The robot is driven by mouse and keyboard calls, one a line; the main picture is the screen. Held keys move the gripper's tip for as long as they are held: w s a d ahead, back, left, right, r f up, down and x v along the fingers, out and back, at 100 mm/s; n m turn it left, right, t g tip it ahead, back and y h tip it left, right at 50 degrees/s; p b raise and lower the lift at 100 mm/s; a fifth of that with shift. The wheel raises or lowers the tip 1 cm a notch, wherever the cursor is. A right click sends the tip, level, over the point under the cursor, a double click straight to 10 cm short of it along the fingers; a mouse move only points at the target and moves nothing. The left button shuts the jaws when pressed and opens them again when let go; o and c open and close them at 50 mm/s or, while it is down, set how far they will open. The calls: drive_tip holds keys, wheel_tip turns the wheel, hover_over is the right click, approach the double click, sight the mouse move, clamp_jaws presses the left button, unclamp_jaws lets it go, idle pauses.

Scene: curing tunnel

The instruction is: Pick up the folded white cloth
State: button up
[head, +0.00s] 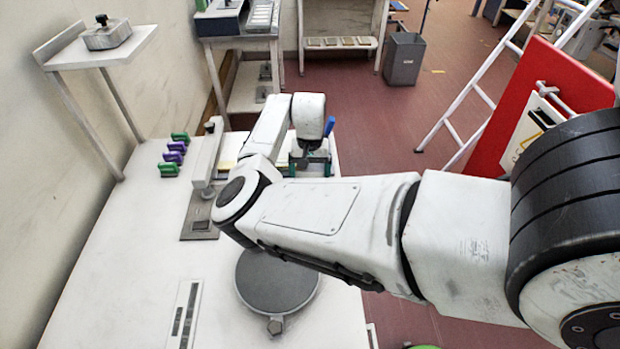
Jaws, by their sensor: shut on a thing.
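My gripper (310,168) is beyond the arm's elbow, low over the far right part of the white bench. Its dark fingers with teal tips stand apart, with pale material between them. This fits the folded white cloth (311,171), which is mostly hidden by the fingers and the wrist and is hard to tell from the white bench. I cannot tell whether it touches the bench top.
The white bench (120,270) holds a round dark plate (278,280), a press-like device (205,170) and green and purple clamps (175,150). A small raised shelf (85,50) stands at left. A white ladder (490,85) and a red panel (545,85) stand at right.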

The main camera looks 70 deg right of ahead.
drive_tip(key=s+r, duration=0.2)
drive_tip(key=s+r+b, duration=0.1)
drive_tip(key=s+r, duration=0.1)
drive_tip(key=r, duration=0.1)
drive_tip(key=shift+s+r, duration=0.1)
drive_tip(key=shift+s, duration=0.2)
drive_tip(key=s+r+b, duration=0.1)
drive_tip(key=s+r, duration=0.4)
drive_tip(key=s, duration=0.4)
drive_tip(key=shift+s+a+b, duration=0.25)
drive_tip(key=shift+a+b, duration=0.05)
drive_tip(key=shift+a, duration=0.15)
